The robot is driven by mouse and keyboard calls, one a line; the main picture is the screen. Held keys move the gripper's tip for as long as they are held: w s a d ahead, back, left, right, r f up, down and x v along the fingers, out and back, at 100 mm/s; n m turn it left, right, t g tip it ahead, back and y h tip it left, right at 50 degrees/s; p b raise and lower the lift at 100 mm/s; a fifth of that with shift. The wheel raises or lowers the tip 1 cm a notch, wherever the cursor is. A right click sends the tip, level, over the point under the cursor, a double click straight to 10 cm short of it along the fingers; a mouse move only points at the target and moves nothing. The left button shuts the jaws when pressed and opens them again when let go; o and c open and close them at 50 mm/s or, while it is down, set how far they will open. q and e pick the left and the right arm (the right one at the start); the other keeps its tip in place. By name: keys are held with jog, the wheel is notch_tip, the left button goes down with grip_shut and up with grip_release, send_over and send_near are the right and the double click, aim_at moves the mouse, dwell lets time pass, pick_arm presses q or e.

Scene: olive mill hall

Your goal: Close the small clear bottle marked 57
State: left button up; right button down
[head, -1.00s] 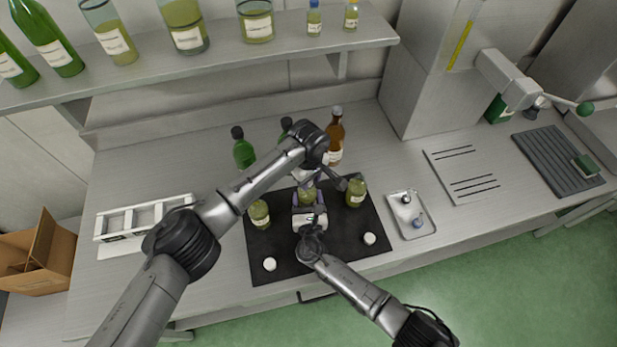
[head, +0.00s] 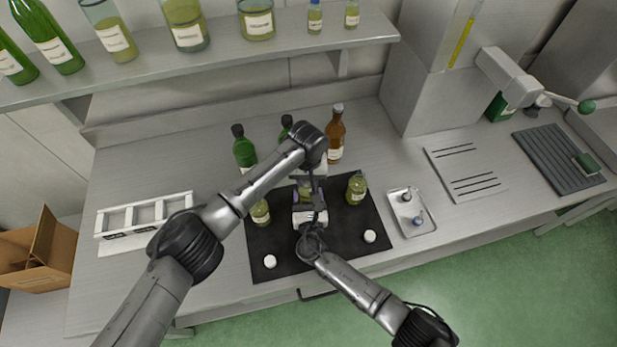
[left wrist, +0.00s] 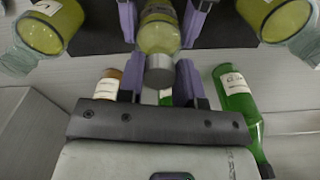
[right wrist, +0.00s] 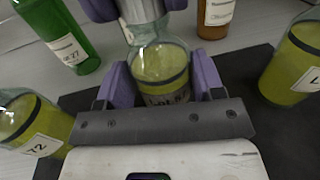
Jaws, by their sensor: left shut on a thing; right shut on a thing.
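The small clear bottle (right wrist: 160,62) with yellow-green oil stands upright on the black mat (head: 340,245). Its label is mostly hidden and I cannot read the number. My right gripper (right wrist: 163,80) is shut on its body, a purple finger on each side. My left gripper (left wrist: 159,80) is above, shut on a grey cap (left wrist: 160,70). The cap is in line with the bottle's neck and appears to meet its mouth; I cannot tell how far it is screwed on. In the head view, the bottle (head: 306,186) is partly covered by my left arm.
Similar oil bottles stand on the mat at left (head: 260,212) and right (head: 356,189), close to my grippers. White caps lie at the mat's front (head: 270,261) and right (head: 369,236). Green bottles (head: 244,150) and a brown bottle (head: 336,135) stand behind. A metal tray (head: 425,232) is at right.

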pick_arm(q)
jog(key=m, duration=0.4)
jog(key=shift+a, duration=0.15)
jog(key=m, duration=0.4)
jog(key=shift+a, duration=0.1)
jog(key=m, duration=0.4)
jog(key=shift+w, duration=0.15)
jog(key=m, duration=0.4)
jog(key=shift+w, duration=0.1)
jog(key=m, duration=0.5)
jog(key=shift+w+m, duration=0.15)
jog(key=shift+m, duration=0.25)
jog(key=m, duration=0.6)
jog(key=shift+w, duration=0.1)
jog(key=o, duration=1)
jog(key=shift+f, duration=0.1)
jog(key=shift+c, duration=0.2)
notch_tip(320, 180, up, 12)
